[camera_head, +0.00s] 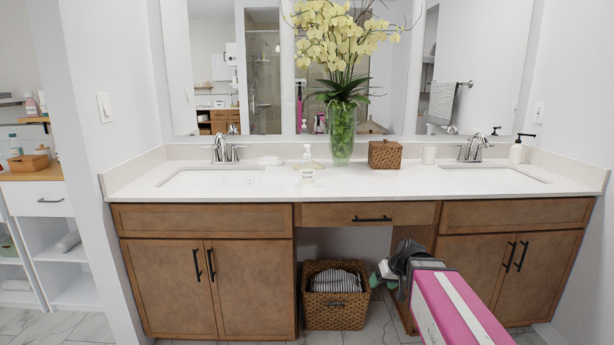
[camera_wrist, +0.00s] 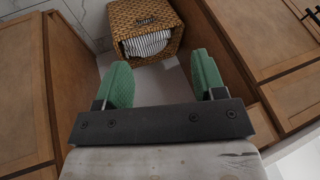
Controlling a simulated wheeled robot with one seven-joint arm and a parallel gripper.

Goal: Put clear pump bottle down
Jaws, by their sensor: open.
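The clear pump bottle (camera_head: 307,166), with a white pump top and a pale label, stands upright on the white countertop (camera_head: 380,183), left of centre and near the front of the vase. My gripper (camera_head: 382,274) is low in front of the cabinets, below counter height and to the right of the bottle, apart from it. In the wrist view my gripper (camera_wrist: 165,85) shows two green fingers spread apart with nothing between them. The bottle does not show in the wrist view.
A glass vase with yellow orchids (camera_head: 341,130), a woven box (camera_head: 384,154) and two sinks share the counter. A wicker basket with striped towels (camera_head: 336,295) stands in the knee space; it also shows in the wrist view (camera_wrist: 120,25).

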